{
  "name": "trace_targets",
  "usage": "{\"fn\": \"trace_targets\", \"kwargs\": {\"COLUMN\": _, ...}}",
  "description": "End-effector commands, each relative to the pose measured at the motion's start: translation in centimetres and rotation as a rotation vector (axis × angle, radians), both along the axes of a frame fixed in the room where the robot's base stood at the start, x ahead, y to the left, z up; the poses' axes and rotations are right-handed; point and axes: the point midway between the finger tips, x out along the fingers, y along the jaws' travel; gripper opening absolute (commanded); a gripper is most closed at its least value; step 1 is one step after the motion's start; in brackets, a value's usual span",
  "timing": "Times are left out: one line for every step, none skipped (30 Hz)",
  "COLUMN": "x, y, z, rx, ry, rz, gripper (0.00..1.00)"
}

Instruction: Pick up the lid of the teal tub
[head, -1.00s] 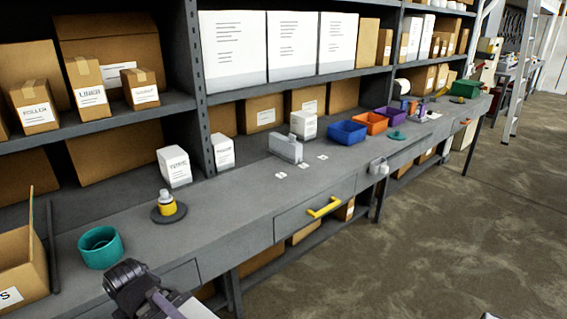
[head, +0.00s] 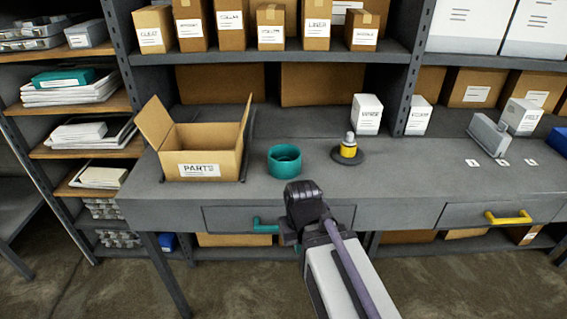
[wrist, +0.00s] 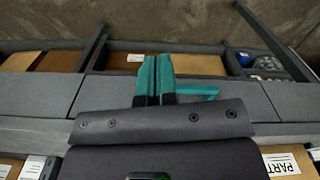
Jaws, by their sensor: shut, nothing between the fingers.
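The teal tub (head: 284,160) stands upright on the grey bench, open at the top, with no lid on it. No teal lid shows in either view now. My gripper (wrist: 153,62) is shut and empty in the wrist view, its two teal-faced fingers together. In the head view my wrist is in front of the bench's front edge, below and slightly right of the tub, and the fingers are hidden. A teal drawer handle (head: 265,226) is close to my gripper; it also shows beside the fingers in the wrist view (wrist: 197,91).
An open PARTS carton (head: 207,145) stands left of the tub. A yellow and white object on a dark round base (head: 375,157) stands right of it. A yellow drawer handle (head: 508,217) juts out at the right. The bench between is mostly clear.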

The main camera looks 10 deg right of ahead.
Motion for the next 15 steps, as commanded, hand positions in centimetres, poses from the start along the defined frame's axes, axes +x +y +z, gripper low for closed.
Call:
{"fn": "trace_targets", "kwargs": {"x": 0.0, "y": 0.0, "z": 0.0, "rx": 0.0, "ry": 0.0, "rz": 0.0, "gripper": 0.0}}
{"fn": "trace_targets", "kwargs": {"x": 0.0, "y": 0.0, "z": 0.0, "rx": 0.0, "ry": 0.0, "rz": 0.0, "gripper": 0.0}}
{"fn": "trace_targets", "kwargs": {"x": 0.0, "y": 0.0, "z": 0.0, "rx": 0.0, "ry": 0.0, "rz": 0.0, "gripper": 0.03}}
{"fn": "trace_targets", "kwargs": {"x": 0.0, "y": 0.0, "z": 0.0, "rx": 0.0, "ry": 0.0, "rz": 0.0, "gripper": 0.06}}
{"fn": "trace_targets", "kwargs": {"x": 0.0, "y": 0.0, "z": 0.0, "rx": 0.0, "ry": 0.0, "rz": 0.0, "gripper": 0.09}}
{"fn": "trace_targets", "kwargs": {"x": 0.0, "y": 0.0, "z": 0.0, "rx": 0.0, "ry": 0.0, "rz": 0.0, "gripper": 0.12}}
{"fn": "trace_targets", "kwargs": {"x": 0.0, "y": 0.0, "z": 0.0, "rx": 0.0, "ry": 0.0, "rz": 0.0, "gripper": 0.15}}
{"fn": "trace_targets", "kwargs": {"x": 0.0, "y": 0.0, "z": 0.0, "rx": 0.0, "ry": 0.0, "rz": 0.0, "gripper": 0.18}}
{"fn": "trace_targets", "kwargs": {"x": 0.0, "y": 0.0, "z": 0.0, "rx": 0.0, "ry": 0.0, "rz": 0.0, "gripper": 0.22}}
{"fn": "trace_targets", "kwargs": {"x": 0.0, "y": 0.0, "z": 0.0, "rx": 0.0, "ry": 0.0, "rz": 0.0, "gripper": 0.25}}
{"fn": "trace_targets", "kwargs": {"x": 0.0, "y": 0.0, "z": 0.0, "rx": 0.0, "ry": 0.0, "rz": 0.0, "gripper": 0.28}}
{"fn": "trace_targets", "kwargs": {"x": 0.0, "y": 0.0, "z": 0.0, "rx": 0.0, "ry": 0.0, "rz": 0.0, "gripper": 0.32}}
{"fn": "trace_targets", "kwargs": {"x": 0.0, "y": 0.0, "z": 0.0, "rx": 0.0, "ry": 0.0, "rz": 0.0, "gripper": 0.34}}
{"fn": "trace_targets", "kwargs": {"x": 0.0, "y": 0.0, "z": 0.0, "rx": 0.0, "ry": 0.0, "rz": 0.0, "gripper": 0.37}}
{"fn": "trace_targets", "kwargs": {"x": 0.0, "y": 0.0, "z": 0.0, "rx": 0.0, "ry": 0.0, "rz": 0.0, "gripper": 0.41}}
